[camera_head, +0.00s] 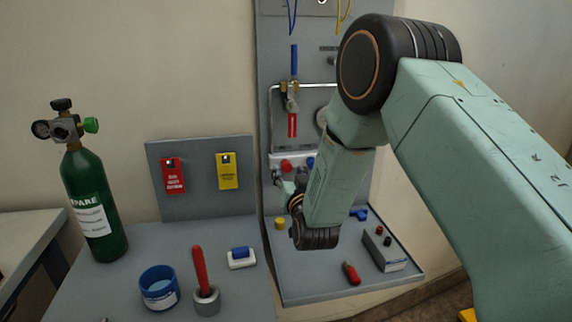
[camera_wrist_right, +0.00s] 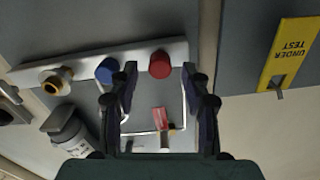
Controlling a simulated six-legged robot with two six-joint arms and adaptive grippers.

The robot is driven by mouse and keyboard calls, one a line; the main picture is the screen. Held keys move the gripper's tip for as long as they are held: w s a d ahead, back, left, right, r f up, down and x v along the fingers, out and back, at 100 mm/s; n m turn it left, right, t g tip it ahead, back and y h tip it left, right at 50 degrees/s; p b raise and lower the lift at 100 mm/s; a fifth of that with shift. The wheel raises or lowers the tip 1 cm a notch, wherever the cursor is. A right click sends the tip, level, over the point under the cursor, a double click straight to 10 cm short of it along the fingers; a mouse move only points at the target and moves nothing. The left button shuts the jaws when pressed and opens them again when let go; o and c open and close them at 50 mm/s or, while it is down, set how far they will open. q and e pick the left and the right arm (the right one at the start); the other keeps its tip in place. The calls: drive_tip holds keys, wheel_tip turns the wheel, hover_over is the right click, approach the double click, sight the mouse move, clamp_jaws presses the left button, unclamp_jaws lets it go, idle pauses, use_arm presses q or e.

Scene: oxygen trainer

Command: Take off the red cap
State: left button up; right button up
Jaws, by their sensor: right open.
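The red cap (camera_head: 286,165) is on the pale manifold strip on the upright grey panel, beside a blue cap (camera_head: 310,163). In the right wrist view the red cap (camera_wrist_right: 160,64) shows between and beyond the fingertips of my right gripper (camera_wrist_right: 161,76). The fingers are spread and nothing is held. The blue cap (camera_wrist_right: 106,70) is partly behind one finger there. In the head view my right gripper (camera_head: 279,179) is in front of the panel, just below the red cap, partly hidden by its own wrist. My left gripper is not in view.
A brass fitting (camera_wrist_right: 55,80) is on the same strip. A red-handled valve (camera_head: 292,124) is above the caps. A yellow tag (camera_wrist_right: 289,52) hangs nearby.

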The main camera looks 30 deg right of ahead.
drive_tip(key=shift+s, duration=0.3)
drive_tip(key=m+b, duration=0.1)
drive_tip(key=m, duration=0.2)
drive_tip(key=shift+m, duration=0.3)
drive_tip(key=shift+m+b, duration=0.45)
drive_tip(key=shift+m, duration=1.25)
